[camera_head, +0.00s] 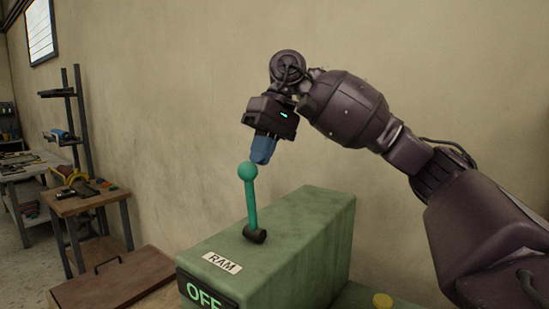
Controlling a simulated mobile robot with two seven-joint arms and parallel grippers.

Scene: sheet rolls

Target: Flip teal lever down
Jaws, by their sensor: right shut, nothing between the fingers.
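A teal lever (251,202) with a ball knob (247,171) stands nearly upright on a dark pivot (255,234) on top of a green machine box (310,230). A white label reading RAM (222,262) lies in front of the pivot, and a dark panel on the front face reads OFF (204,295) in green. My right gripper (261,158) has blue fingers that are shut and empty. It points down just above and slightly right of the knob in the picture; I cannot tell whether it touches. My left gripper is not in view.
A yellow round button (383,300) shows at the lower right. A brown lid with a handle (115,280) lies left of the machine. A wooden stand (85,203) and a cluttered bench (25,165) are further back left. A plain wall is behind.

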